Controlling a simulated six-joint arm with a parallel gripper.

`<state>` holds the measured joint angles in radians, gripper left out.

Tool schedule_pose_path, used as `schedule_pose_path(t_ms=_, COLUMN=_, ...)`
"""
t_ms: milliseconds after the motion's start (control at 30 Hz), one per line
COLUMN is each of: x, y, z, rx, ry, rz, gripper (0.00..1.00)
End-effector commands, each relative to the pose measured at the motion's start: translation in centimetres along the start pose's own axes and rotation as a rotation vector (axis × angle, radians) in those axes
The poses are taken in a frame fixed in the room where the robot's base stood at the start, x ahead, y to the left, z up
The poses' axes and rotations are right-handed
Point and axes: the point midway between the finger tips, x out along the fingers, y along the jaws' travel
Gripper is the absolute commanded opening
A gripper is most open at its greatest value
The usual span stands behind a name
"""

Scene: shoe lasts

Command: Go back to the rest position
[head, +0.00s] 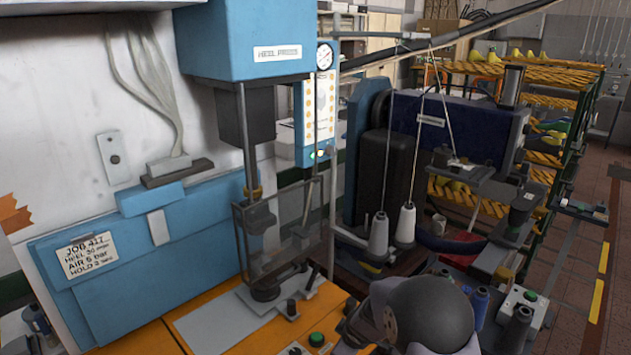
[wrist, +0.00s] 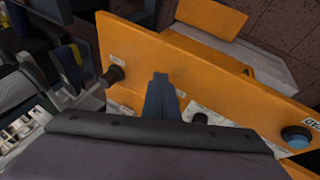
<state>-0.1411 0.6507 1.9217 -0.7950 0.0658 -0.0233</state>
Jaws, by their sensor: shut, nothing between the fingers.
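In the wrist view my gripper (wrist: 161,78) shows as a narrow pair of dark grey fingers, closed together with nothing held. They point at an orange panel (wrist: 195,70) that fills much of that view. I cannot tell the gap between the fingertips and the panel. In the head view a rounded grey part of my arm (head: 430,305) shows at the bottom, right of the press table. The fingers are not visible there.
The blue heel press (head: 245,40) stands over an orange table (head: 200,325) with a green button (head: 316,339). Thread cones (head: 379,238) stand behind my arm. In the wrist view a black knob (wrist: 113,74) and a blue button (wrist: 295,137) stick out of the panel.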

Motion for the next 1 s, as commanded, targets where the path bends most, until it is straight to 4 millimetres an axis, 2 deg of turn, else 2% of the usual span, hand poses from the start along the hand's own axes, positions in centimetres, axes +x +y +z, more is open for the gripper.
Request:
schedule_pose_path(t_ms=33, x=0.1, y=-1.5, z=2.8, rx=0.055, ry=-0.086, rz=-0.03, gripper=0.0)
schedule_pose_path(t_ms=167, x=-1.6, y=-6.0, z=9.7, rx=0.211, ry=-0.315, rz=-0.112, gripper=0.0)
schedule_pose_path(t_ms=200, x=-2.7, y=-7.5, z=11.7, rx=0.263, ry=-0.385, rz=-0.138, gripper=0.0)
schedule_pose_path(t_ms=267, x=-5.0, y=-9.7, z=14.2, rx=0.344, ry=-0.483, rz=-0.176, gripper=0.0)
schedule_pose_path(t_ms=300, x=-6.7, y=-11.2, z=15.7, rx=0.401, ry=-0.545, rz=-0.203, gripper=0.0)
schedule_pose_path(t_ms=367, x=-9.7, y=-13.5, z=17.5, rx=0.492, ry=-0.628, rz=-0.244, gripper=0.0)
schedule_pose_path(t_ms=400, x=-11.8, y=-15.0, z=18.4, rx=0.556, ry=-0.675, rz=-0.271, gripper=0.0)
schedule_pose_path(t_ms=500, x=-16.4, y=-17.9, z=19.6, rx=0.7, ry=-0.738, rz=-0.326, gripper=0.0)
schedule_pose_path(t_ms=600, x=-19.0, y=-19.1, z=19.6, rx=0.803, ry=-0.717, rz=-0.341, gripper=0.0)
schedule_pose_path(t_ms=700, x=-20.4, y=-18.8, z=19.3, rx=0.855, ry=-0.662, rz=-0.322, gripper=0.0)
schedule_pose_path(t_ms=1000, x=-22.2, y=-15.0, z=17.6, rx=0.912, ry=-0.508, rz=-0.234, gripper=0.0)
